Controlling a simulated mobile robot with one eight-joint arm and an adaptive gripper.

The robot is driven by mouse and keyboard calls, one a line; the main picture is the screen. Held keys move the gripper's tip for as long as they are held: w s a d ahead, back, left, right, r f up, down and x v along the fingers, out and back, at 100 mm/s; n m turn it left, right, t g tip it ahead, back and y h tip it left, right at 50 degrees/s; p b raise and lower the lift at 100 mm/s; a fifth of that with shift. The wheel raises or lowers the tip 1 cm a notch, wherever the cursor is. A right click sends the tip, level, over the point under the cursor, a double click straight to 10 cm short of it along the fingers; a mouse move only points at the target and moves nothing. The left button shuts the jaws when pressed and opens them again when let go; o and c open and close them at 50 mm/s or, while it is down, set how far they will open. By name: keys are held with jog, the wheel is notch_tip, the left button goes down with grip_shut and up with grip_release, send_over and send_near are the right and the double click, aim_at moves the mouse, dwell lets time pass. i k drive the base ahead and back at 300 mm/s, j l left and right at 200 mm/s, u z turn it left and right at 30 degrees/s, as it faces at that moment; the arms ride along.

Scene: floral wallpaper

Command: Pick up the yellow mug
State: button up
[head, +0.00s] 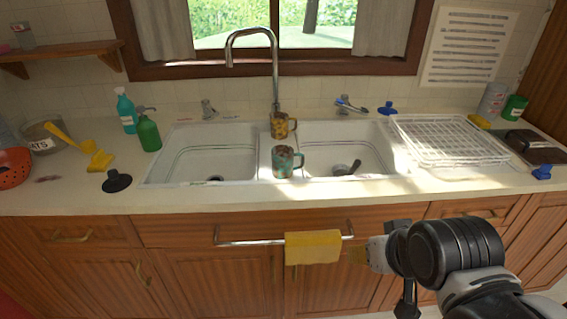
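The yellow mug (282,125) has a mottled yellow-brown pattern and stands upright at the back of the divider between the two sinks, just below the faucet. Its handle points right. A teal and brown mug (286,161) stands in front of it, near the counter's front edge, and does not cover it. My gripper (372,255) is low at the right, in front of the cabinets and well apart from both mugs. My own arm hides much of it, and its fingers cannot be made out clearly.
Sink basins (205,155) flank the mugs. The tall faucet (276,75) rises behind the yellow mug. A yellow cloth (312,247) hangs on the towel bar (250,241). A white dish rack (448,140) stands right; a green soap bottle (149,133) stands left.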

aim_at(279, 128)
jog(key=i+j+u, duration=0.3)
jog(key=i+j, duration=0.4)
jog(key=j, duration=0.25)
jog(key=i+j+u, duration=0.3)
jog(key=i+j, duration=0.45)
